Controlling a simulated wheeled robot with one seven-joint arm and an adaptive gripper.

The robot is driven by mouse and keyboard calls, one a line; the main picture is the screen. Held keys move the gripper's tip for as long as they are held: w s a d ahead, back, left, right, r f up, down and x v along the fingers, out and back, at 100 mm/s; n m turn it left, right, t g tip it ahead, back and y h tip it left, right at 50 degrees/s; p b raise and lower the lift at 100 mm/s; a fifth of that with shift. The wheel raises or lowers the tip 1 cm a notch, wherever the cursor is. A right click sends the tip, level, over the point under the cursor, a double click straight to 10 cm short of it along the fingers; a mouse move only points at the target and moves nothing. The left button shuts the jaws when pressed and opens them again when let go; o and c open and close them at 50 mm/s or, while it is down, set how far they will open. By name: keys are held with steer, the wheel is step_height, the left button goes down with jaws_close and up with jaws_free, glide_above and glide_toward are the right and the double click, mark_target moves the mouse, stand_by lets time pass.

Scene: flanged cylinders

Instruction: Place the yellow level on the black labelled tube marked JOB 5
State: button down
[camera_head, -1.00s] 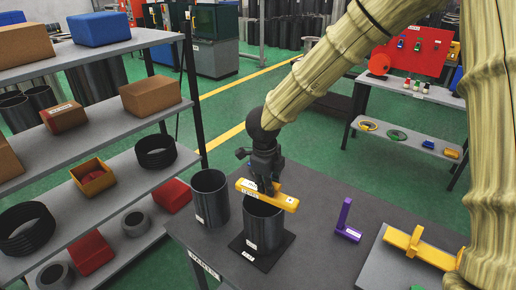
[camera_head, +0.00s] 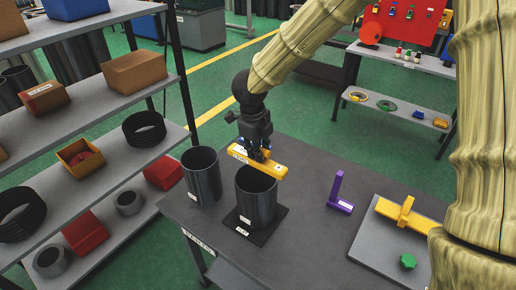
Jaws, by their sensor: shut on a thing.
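The yellow level (camera_head: 270,164) is a long bar with a pale label near its left end. My gripper (camera_head: 258,154) is shut on its middle from above. The level lies roughly flat across the upper, far part of the mouth of a black tube (camera_head: 256,205). I cannot tell whether it touches the rim. This tube stands upright on a dark square mat (camera_head: 277,222) and has a white label low on its front. A second black labelled tube (camera_head: 201,178) stands upright to its left. The writing on both tube labels is too small to read.
The grey table (camera_head: 305,175) also holds a purple L-shaped piece (camera_head: 338,195) and, at the right, a grey board (camera_head: 372,245) with a yellow cross-shaped piece (camera_head: 405,213) and a green piece (camera_head: 407,261). A loaded shelf rack (camera_head: 110,170) stands close at the left.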

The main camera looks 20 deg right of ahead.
mark_target(257, 163)
step_height(257, 163, down, 2)
steer(key=shift+w+a+f+b, duration=0.15)
steer(key=shift+b, duration=0.3)
steer(key=shift+f+b, duration=0.55)
steer(key=shift+f, duration=0.75)
steer(key=shift+f, duration=0.45)
steer(key=c, duration=1.2)
jaws_free()
steer(key=shift+c, duration=0.2)
steer(key=shift+r, duration=0.1)
steer(key=r, duration=0.4)
steer(key=s+a+r, duration=0.1)
steer(key=r, duration=0.6)
steer(key=shift+s+a+r, duration=0.15)
steer(key=shift+r, duration=0.25)
steer(key=shift+f, duration=0.1)
